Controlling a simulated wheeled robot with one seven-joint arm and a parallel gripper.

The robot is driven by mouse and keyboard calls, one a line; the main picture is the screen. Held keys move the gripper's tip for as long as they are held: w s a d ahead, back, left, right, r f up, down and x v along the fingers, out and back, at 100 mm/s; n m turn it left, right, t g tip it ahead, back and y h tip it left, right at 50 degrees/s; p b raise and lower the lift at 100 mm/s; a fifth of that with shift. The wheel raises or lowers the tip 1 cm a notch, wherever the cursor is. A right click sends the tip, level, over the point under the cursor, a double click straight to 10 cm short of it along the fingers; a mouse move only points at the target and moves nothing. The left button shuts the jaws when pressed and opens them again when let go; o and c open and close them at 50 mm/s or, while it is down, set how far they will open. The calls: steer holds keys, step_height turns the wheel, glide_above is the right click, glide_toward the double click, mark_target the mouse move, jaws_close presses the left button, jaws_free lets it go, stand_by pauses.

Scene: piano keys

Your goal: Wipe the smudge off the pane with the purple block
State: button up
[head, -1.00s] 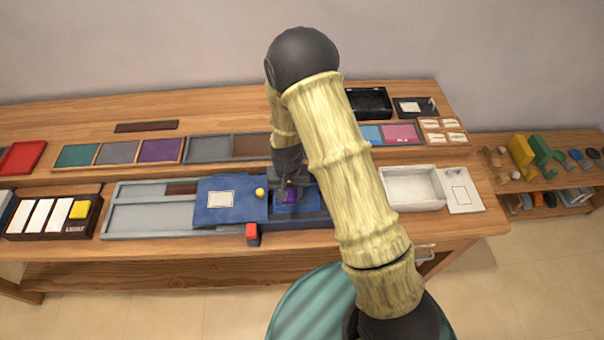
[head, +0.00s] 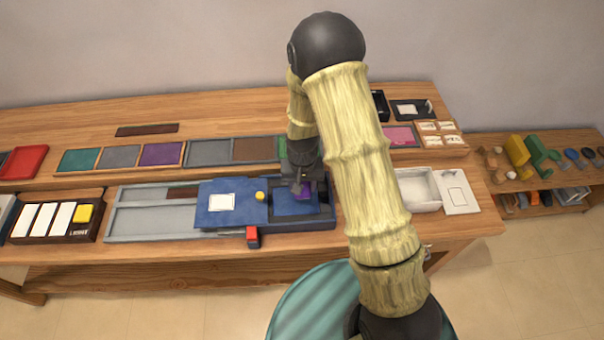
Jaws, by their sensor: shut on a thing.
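My gripper (head: 303,186) is at the dark-framed recess right of the blue cover, shut on a purple block (head: 306,192). The block is low over a blue pane (head: 290,206) in that recess, toward its right side. I cannot tell whether block and pane touch. Part of the pane is hidden by my gripper and block, and I cannot make out a smudge on it. The blue cover (head: 225,215) bears a white label and a yellow knob (head: 261,196).
A red block (head: 252,237) is at the front edge beside the cover. A grey tray (head: 150,220) lies left, and a white box (head: 418,188) stands right. Colored panels (head: 160,153) lie behind. My arm hides part of the bench on the right.

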steer(key=shift+r+p, duration=1.1)
steer(key=shift+r, duration=0.8)
steer(key=shift+w+f, duration=0.1)
steer(key=shift+s, duration=0.25)
